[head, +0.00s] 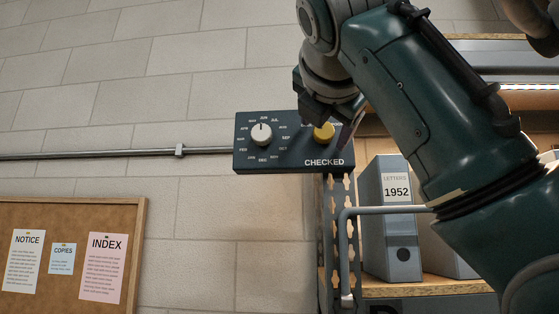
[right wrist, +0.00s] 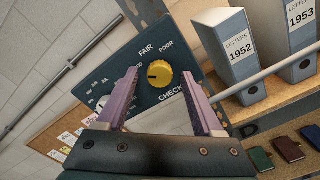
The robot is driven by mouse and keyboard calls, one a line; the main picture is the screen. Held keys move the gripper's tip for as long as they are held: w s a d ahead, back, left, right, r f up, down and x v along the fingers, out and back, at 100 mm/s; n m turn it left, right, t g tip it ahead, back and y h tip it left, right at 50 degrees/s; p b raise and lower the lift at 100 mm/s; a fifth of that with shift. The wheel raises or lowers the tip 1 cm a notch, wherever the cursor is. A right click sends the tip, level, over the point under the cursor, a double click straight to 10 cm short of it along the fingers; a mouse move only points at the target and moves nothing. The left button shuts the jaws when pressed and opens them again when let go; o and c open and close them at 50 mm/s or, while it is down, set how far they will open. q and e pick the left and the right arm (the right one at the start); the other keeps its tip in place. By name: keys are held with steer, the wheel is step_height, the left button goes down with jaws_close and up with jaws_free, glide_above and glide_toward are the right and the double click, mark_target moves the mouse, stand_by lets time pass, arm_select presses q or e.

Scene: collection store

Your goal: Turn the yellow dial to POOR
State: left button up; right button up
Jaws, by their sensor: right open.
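The yellow dial (head: 324,132) is on the right half of a dark panel (head: 285,158) on the wall, above the word CHECKED. In the right wrist view the dial (right wrist: 159,73) shows FAIR above it and POOR to its upper right. A dark mark on the dial's face lies toward its left side, not toward POOR. My right gripper (right wrist: 160,78) is open, with its pinkish fingers on either side of the dial and gaps between. In the head view it partly hides the panel's right part and lettering. My left gripper is not in view.
A white dial (head: 261,134) ringed by month names sits left on the same panel. A grey pipe (head: 100,153) runs to the panel. Below right, a shelf (head: 420,287) holds grey letter binders (head: 388,215), behind a bent rail (head: 385,211). A cork board (head: 137,245) hangs lower left.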

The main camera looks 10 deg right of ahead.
jaws_close()
stand_by(0.6)
